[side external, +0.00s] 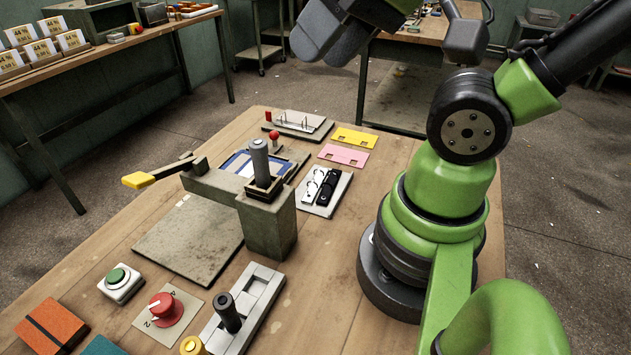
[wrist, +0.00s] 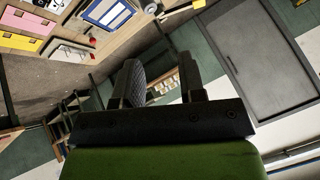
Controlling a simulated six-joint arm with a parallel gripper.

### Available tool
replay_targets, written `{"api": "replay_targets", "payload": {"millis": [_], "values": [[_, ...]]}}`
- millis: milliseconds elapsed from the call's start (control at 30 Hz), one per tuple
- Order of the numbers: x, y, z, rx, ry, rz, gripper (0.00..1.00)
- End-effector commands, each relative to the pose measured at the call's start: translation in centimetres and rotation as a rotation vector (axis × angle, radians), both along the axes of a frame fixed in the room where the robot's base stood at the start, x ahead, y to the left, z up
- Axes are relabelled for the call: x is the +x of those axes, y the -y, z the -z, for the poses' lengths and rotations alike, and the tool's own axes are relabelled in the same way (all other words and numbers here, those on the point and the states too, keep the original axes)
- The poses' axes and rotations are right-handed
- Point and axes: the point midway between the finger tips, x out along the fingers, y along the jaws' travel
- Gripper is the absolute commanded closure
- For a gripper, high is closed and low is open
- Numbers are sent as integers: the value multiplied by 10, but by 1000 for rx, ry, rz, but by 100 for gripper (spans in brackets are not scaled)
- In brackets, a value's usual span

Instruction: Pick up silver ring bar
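A silver bar with ring-like holes (side external: 313,184) lies on a small grey plate (side external: 342,200) in the side external view, close beside a black bar (side external: 328,190). The plate is on the wooden table between the grey press and my arm's base. My gripper (side external: 338,38) is high above the far side of the table, well away from the bar, and partly cut off by the top edge. In the wrist view, my gripper (wrist: 160,76) has its two dark fingers apart, with nothing held between them.
A grey press (side external: 268,225) with an upright cylinder and yellow-handled lever stands left of the plate. Yellow (side external: 354,138) and pink (side external: 343,156) cards lie behind it. A pin board (side external: 300,124) is at the far edge. A button box, red knob and slotted block are in front.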

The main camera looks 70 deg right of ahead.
Motion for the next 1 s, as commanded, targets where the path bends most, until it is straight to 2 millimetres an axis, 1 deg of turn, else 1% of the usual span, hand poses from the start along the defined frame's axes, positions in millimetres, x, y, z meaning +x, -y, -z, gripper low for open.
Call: {"api": "replay_targets", "payload": {"millis": [233, 333, 467, 533, 667, 767, 800, 867, 900, 1000], "values": [[0, 0, 0, 0, 0, 0, 65], [4, 3, 1, -15, -14, 0, 65], [23, 16, 11, -83, -74, -12, 65], [38, 29, 21, -138, -127, -28, 65], [64, 60, 48, -230, -240, -84, 65], [79, 86, 75, -281, -329, -143, 65], [83, 97, 87, -294, -365, -170, 65], [87, 112, 107, -308, -416, -212, 65], [88, 122, 120, -315, -446, -241, 65], [88, 142, 151, -319, -510, -310, 65]]}}
